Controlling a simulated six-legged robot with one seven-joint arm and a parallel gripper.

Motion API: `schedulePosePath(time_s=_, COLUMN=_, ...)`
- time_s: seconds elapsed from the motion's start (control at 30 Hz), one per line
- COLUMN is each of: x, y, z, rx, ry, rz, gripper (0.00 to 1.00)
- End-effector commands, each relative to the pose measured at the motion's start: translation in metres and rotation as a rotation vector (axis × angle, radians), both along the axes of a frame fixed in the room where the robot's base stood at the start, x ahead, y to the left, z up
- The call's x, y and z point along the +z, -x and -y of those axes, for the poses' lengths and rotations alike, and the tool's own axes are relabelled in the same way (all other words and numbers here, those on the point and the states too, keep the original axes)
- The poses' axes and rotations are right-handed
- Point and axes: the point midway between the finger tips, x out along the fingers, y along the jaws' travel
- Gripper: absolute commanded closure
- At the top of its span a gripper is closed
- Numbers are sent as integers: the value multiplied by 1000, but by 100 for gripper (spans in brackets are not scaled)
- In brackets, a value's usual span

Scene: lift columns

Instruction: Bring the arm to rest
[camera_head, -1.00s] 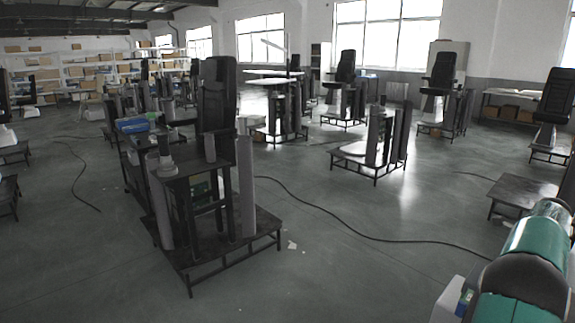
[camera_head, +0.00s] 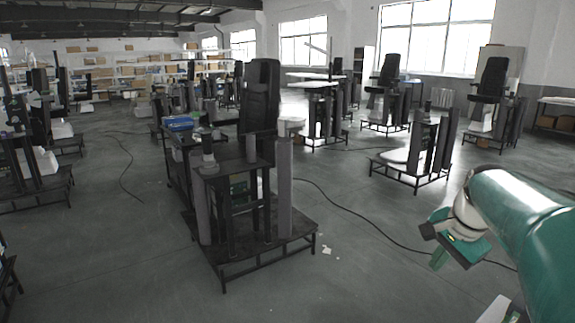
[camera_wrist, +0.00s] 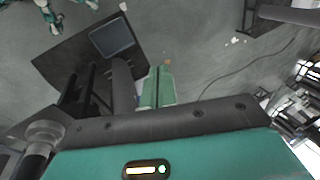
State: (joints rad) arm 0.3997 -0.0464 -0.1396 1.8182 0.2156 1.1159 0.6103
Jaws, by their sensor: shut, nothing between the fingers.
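My arm (camera_head: 525,225) reaches in from the right edge of the head view, green with a white joint near its end. My gripper (camera_head: 438,262) hangs beyond that joint, small and partly turned away, over open floor. In the wrist view my gripper (camera_wrist: 160,70) shows two green fingers side by side, pressed together with nothing between them. They touch nothing that I can make out.
A lift column stand (camera_head: 262,245) with a dark base is left of the arm. Another stand (camera_head: 410,168) is behind the gripper. A black cable (camera_head: 350,215) crosses the grey floor between. The wrist view shows a dark platform (camera_wrist: 70,58) beside the fingers.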

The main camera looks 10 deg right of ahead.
Motion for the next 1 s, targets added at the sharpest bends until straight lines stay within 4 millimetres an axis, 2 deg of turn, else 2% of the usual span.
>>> schedulePosePath(time_s=0.03, x=3, y=8, z=-21, rx=70, ry=24, rz=11, gripper=100)
schedulePosePath(time_s=0.2, x=3, y=34, z=-76, rx=297, ry=117, rz=44, gripper=100)
schedulePosePath(time_s=0.5, x=-14, y=93, z=-156, rx=696, ry=297, rz=103, gripper=100)
schedulePosePath(time_s=0.7, x=-36, y=134, z=-193, rx=949, ry=427, rz=144, gripper=100)
schedulePosePath(time_s=0.8, x=-46, y=149, z=-204, rx=1043, ry=479, rz=157, gripper=100)
schedulePosePath(time_s=1.0, x=-55, y=160, z=-211, rx=1117, ry=523, rz=168, gripper=100)
